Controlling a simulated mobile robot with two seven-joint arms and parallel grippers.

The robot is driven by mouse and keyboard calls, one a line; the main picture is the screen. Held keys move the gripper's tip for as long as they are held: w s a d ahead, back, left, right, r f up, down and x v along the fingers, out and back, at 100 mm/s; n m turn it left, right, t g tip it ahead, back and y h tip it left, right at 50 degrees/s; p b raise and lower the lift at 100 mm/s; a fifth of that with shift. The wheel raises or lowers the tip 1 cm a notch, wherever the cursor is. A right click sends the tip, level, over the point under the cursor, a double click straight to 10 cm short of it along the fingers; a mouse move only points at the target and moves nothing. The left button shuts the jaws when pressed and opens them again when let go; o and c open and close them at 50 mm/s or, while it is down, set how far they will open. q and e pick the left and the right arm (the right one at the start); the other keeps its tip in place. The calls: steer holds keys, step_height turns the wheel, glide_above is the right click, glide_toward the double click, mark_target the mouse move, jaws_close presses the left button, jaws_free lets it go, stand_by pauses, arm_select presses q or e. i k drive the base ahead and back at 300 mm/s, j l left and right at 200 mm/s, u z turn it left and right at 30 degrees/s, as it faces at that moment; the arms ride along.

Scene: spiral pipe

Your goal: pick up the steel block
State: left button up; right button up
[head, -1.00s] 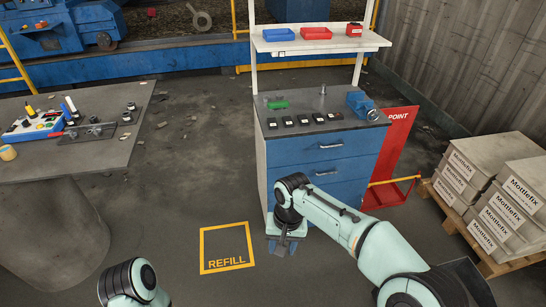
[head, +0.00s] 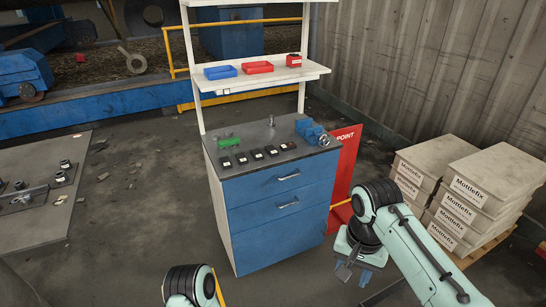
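Several small dark blocks with pale labels lie in a row along the front of the grey workbench top (head: 255,170). One of these blocks (head: 257,153) sits mid-row, and the right-end one (head: 288,145) looks browner. I cannot tell from their labels which is the steel block. My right gripper (head: 354,275) points down in front of and to the right of the drawer cabinet, below the bench top. Its fingers look apart, with nothing visible between them. Only a dark joint of my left arm shows at the bottom edge; its gripper is out of view.
A blue vise (head: 310,130), a green item (head: 229,142) and a small metal post (head: 271,120) stand behind the row. A shelf (head: 262,80) with red and blue trays hangs above. Mottlefix boxes (head: 465,205) stand stacked at the right. Another table (head: 45,195) is at the left.

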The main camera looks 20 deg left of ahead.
mark_target(226, 164)
steer(key=i+j+z, duration=0.15)
steer(key=j+z, duration=1.05)
steer(key=j, duration=1.5)
steer(key=k+j+z, duration=0.1)
steer(key=j, duration=0.55)
steer(key=k+j, duration=0.1)
steer(key=j, duration=0.55)
steer(key=k+j, duration=0.1)
steer(key=j, duration=0.6)
steer(key=z, duration=0.05)
